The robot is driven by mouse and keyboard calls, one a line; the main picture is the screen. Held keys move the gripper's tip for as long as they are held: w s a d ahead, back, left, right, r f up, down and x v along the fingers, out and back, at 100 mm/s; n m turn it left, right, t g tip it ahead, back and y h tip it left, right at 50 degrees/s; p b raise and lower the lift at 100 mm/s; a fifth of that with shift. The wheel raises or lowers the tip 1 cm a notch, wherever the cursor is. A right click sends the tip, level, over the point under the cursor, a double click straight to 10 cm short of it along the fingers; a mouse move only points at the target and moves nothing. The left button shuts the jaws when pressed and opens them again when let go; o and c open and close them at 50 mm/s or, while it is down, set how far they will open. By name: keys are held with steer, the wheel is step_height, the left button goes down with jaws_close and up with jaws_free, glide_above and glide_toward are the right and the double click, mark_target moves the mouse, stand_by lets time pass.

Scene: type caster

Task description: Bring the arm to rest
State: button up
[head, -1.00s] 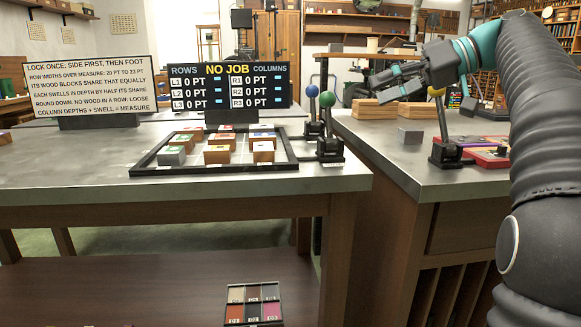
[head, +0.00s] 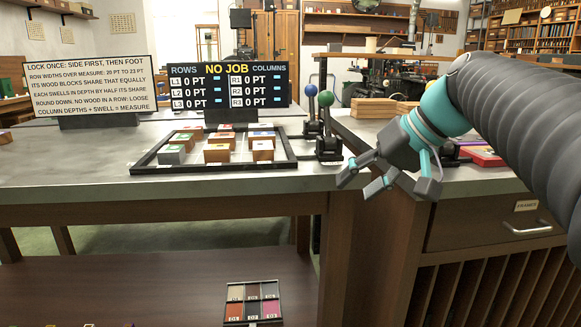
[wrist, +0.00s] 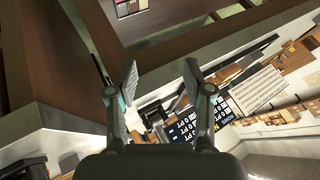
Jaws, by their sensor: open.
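My gripper (head: 388,188) hangs at the right end of the left bench in the head view, in front of the gap between the two benches. Its fingers are spread and nothing is between them. In the wrist view my gripper (wrist: 160,90) also shows open and empty, with the bench edge and the dark display (wrist: 205,120) beyond it. My arm reaches in from the right side of the head view and hides part of the right bench.
A black-framed tray (head: 280,166) with several blocks lies on the left bench. Levers with a blue knob (head: 311,90) and a green knob (head: 326,98) stand close behind my gripper. Stacked wooden pieces (head: 372,108) lie on the right bench. A swatch case (head: 252,302) sits on the lower shelf.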

steer(key=s+d+f+h, duration=0.2)
steer(key=s+f+h, duration=0.1)
steer(key=s+f, duration=0.5)
steer(key=s+d+f+m+h, duration=0.1)
steer(key=s+d+f+h, duration=0.1)
steer(key=s+f, duration=0.7)
step_height(320, 180, down, 6)
steer(key=shift+t+h, duration=0.4)
steer(key=shift+h, duration=0.3)
